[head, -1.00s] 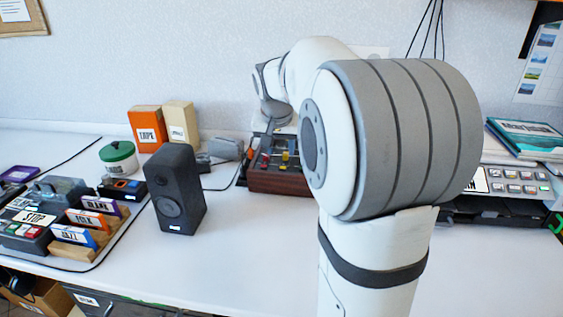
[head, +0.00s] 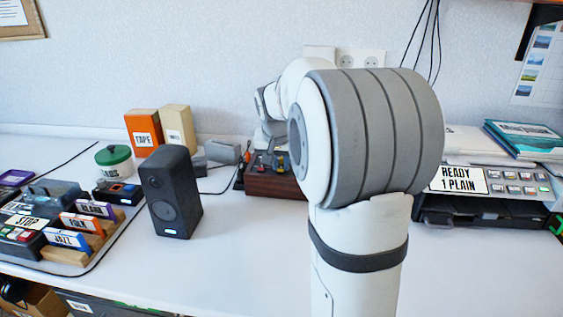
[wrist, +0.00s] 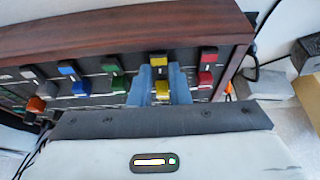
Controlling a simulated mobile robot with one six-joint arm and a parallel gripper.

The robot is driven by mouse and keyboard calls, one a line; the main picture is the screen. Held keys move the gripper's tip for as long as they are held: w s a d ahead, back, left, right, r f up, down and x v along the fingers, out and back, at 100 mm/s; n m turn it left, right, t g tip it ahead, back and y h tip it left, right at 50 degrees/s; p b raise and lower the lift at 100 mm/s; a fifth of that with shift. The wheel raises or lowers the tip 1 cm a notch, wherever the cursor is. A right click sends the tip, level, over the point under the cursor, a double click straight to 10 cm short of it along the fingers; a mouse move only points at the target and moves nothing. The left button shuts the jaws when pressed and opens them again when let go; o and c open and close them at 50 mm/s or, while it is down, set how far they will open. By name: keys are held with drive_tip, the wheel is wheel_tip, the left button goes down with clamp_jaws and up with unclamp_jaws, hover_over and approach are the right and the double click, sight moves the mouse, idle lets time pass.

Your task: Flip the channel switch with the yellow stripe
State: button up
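A wood-framed mixing console (wrist: 100,45) fills the upper part of the wrist view, with coloured knobs in channel columns. It also stands at the back of the table in the head view (head: 272,184), partly hidden by my arm. The yellow column has an upper yellow piece (wrist: 158,60) and a lower one (wrist: 162,89). The two bluish fingers of my gripper (wrist: 162,80) reach over the console, one on each side of the lower yellow piece. The gap is about as wide as that piece; I cannot tell whether the fingers press on it.
Red pieces (wrist: 207,56) lie close right of the fingers, green ones (wrist: 113,65) further left. In the head view a black speaker (head: 172,190) stands left of the console, and a panel labelled READY (head: 457,179) is at the right. The front table is clear.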

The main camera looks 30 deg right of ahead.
sight(281, 169)
clamp_jaws()
drive_tip(key=p, duration=0.3)
drive_tip(key=shift+w+d+r+g+p, duration=0.1)
drive_tip(key=shift+r+g+p, duration=0.2)
drive_tip(key=shift+r+p, duration=0.1)
drive_tip(key=p, duration=0.2)
drive_tip(key=g+y+p, duration=0.1)
drive_tip(key=p, duration=0.1)
drive_tip(key=shift+w+d+g+p, duration=0.15)
drive_tip(key=shift+w+g+p, duration=0.05)
drive_tip(key=shift+g+p, duration=0.15)
drive_tip(key=shift+w+f+y+p, duration=0.1)
drive_tip(key=shift+f+y+p, duration=0.3)
drive_tip(key=shift+p, duration=0.3)
drive_tip(key=o, duration=0.6)
unclamp_jaws()
drive_tip(key=r, duration=0.2)
drive_tip(key=r+p, duration=0.1)
drive_tip(key=r, duration=0.4)
drive_tip(key=shift+s+r, duration=0.35)
